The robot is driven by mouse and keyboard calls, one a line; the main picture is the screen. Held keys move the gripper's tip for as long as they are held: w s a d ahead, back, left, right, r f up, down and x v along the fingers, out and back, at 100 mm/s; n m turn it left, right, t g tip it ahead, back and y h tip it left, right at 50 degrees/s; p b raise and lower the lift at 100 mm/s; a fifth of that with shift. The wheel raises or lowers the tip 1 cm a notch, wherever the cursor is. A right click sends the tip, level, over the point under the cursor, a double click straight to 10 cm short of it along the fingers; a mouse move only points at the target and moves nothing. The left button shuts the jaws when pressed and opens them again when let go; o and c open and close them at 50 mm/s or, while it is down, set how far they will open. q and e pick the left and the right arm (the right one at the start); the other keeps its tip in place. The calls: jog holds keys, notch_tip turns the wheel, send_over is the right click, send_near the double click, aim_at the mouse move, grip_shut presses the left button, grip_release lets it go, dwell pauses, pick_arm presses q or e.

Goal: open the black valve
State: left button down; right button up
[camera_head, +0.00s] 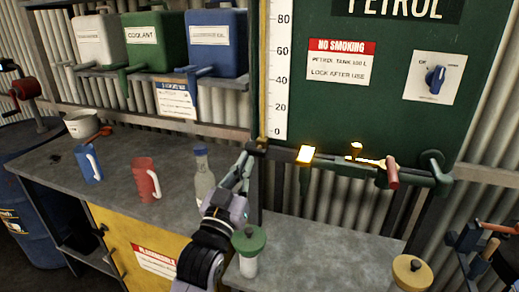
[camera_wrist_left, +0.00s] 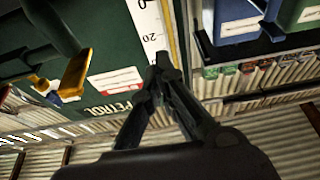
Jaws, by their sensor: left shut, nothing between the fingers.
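The green petrol tank (camera_head: 400,110) stands at the back right. I cannot tell which of these is the black valve. My left gripper (camera_head: 247,156) is shut and empty, its tips near the pipe's left end, left of the yellow lever; contact is unclear. In the left wrist view the closed fingertips (camera_wrist_left: 164,62) are in front of the white gauge strip (camera_wrist_left: 148,25), with the yellow lever (camera_wrist_left: 75,72) off to the left.
A clear bottle (camera_head: 203,180), a red mug (camera_head: 146,180) and a blue mug (camera_head: 88,163) stand on the bench left of my arm. A green-capped jar (camera_head: 248,252) is close to my forearm. A yellow-lidded jar (camera_head: 411,273) stands front right. The bench below the pipe is clear.

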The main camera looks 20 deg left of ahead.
dwell(0.3)
pick_arm(q)
notch_tip(320, 180, up, 4)
jog(key=p, duration=0.4)
send_over(260, 149)
jog(key=s+d, duration=0.1)
jog(key=s, duration=0.2)
jog(key=shift+s+f, duration=0.15)
jog(key=shift+f, duration=1.05)
jog(key=shift+s+f, duration=0.1)
jog(key=shift+f, duration=1.05)
jog(key=shift+w, duration=0.1)
